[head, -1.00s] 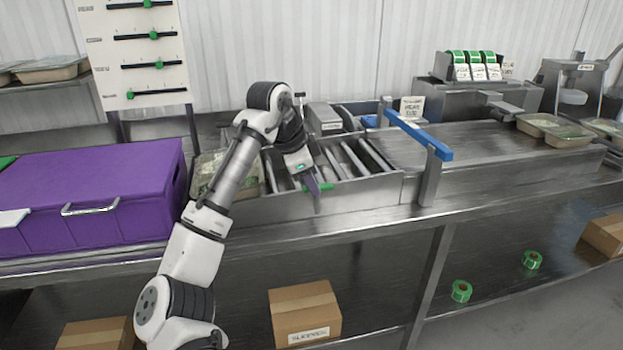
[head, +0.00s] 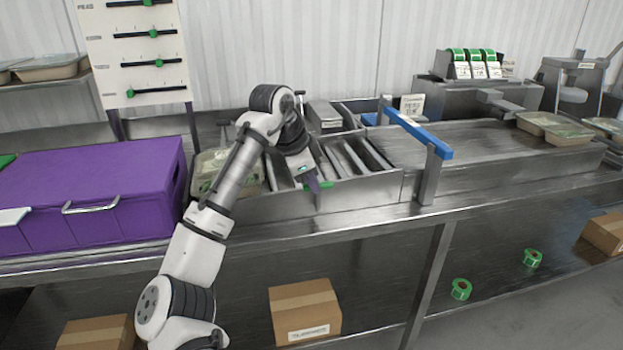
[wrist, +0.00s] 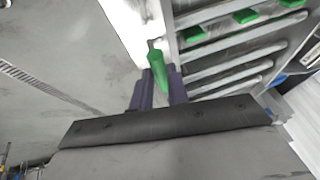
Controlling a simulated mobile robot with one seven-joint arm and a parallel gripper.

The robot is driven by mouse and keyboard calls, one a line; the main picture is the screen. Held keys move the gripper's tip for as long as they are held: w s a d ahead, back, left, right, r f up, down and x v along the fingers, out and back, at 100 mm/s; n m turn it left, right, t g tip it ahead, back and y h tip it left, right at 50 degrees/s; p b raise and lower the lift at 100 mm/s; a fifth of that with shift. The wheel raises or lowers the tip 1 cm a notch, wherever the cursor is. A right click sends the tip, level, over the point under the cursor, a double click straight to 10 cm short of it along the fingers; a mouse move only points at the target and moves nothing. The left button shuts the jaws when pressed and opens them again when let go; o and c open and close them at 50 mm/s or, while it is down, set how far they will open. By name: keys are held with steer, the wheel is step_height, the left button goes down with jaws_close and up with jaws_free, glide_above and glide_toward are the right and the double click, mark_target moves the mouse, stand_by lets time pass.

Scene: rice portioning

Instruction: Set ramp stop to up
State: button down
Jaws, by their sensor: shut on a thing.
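The stop's lower part is hidden by the fingers.
A purple box (head: 95,190) stands left of the ramp, with a filled tray (head: 224,176) between. A blue bar (head: 418,132) on posts is at the right, beside a flat metal belt (head: 480,145). A board with green sliders (head: 137,50) stands behind.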

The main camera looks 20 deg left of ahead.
steer(key=shift+r+p, duration=1.15)
steer(key=shift+r, duration=0.25)
steer(key=c, duration=1.4)
jaws_free()
steer(key=shift+o, duration=0.2)
steer(key=b+v, duration=0.1)
steer(key=v, duration=1.2)
steer(key=shift+s+r, duration=0.2)
steer(key=shift+r, duration=0.1)
